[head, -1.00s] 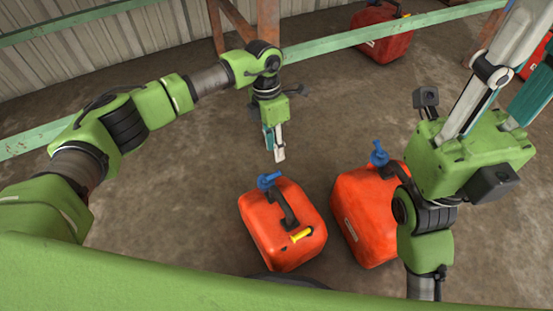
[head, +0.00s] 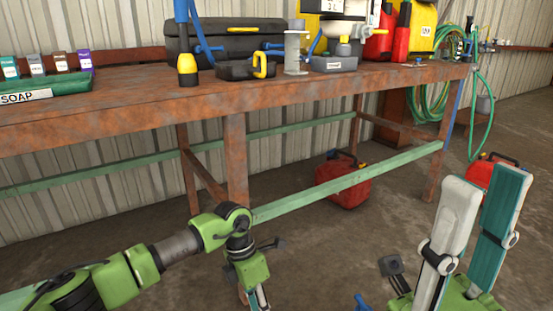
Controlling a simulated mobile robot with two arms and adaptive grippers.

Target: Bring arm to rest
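My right gripper (head: 486,178) is at the lower right of the head view. Its two long white and teal fingers point up and stand apart, with nothing between them. My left arm comes in from the lower left and bends down at its wrist. My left gripper (head: 259,298) points at the floor and is cut by the bottom edge, so its fingertips are hidden. Both grippers are in front of the rusty workbench (head: 130,108), apart from it.
A green rail (head: 350,180) runs low under the bench. A red canister (head: 343,182) stands on the floor behind it, another (head: 484,174) behind my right gripper. A black toolbox (head: 225,42) and a soap tray (head: 45,88) are on the bench. A blue spout (head: 362,303) shows at the bottom edge.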

